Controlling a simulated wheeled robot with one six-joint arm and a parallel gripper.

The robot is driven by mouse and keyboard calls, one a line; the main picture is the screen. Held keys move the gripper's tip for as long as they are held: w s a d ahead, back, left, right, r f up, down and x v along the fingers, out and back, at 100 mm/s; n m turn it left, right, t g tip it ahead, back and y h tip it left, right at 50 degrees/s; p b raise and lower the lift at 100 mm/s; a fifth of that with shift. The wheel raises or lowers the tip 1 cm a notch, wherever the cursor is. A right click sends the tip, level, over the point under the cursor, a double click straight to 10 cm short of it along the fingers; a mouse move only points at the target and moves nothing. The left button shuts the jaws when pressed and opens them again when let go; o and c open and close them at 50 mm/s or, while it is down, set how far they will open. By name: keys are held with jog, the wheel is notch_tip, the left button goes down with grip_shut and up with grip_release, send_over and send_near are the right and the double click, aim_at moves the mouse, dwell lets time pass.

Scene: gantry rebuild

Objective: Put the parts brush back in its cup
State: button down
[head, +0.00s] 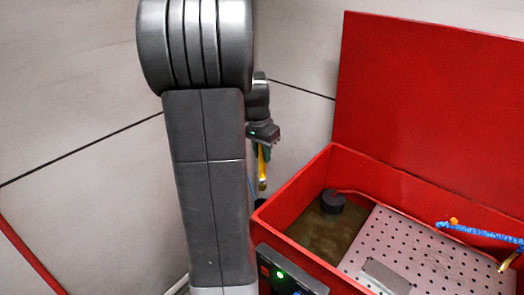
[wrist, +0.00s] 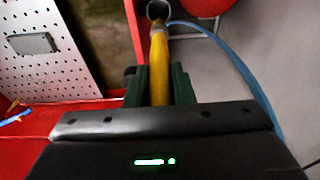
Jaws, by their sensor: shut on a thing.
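My gripper (head: 262,146) is shut on the yellow parts brush (head: 262,168), which hangs down, roughly upright, just left of the red parts washer's rim. In the wrist view the brush (wrist: 158,65) runs from between the green fingers toward the top edge. A dark round shape with a pale rim (wrist: 158,9) shows at its far end. I cannot tell whether this is the brush's own end or the mouth of the cup. The cup is not clearly seen in the head view, where my arm hides part of the area.
The red washer tank (head: 300,190) has its lid (head: 430,95) raised. Inside are brown liquid, a dark round fitting (head: 333,202) and a perforated shelf (head: 400,245). A blue coiled hose (head: 480,231) lies across the right. A blue line (wrist: 245,75) curves beside the brush.

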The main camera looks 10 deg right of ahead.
aim_at(262, 182)
jog(key=shift+f+b, duration=4.25)
jog(key=shift+f, duration=1.8)
jog(key=c, duration=1.2)
grip_release()
jog(key=shift+o, duration=0.2)
notch_tip(262, 182, up, 14)
jog(key=s+a, duration=0.1)
jog(key=shift+s+a+f, duration=0.15)
jog(key=shift+a, duration=0.2)
jog(key=shift+f, duration=0.1)
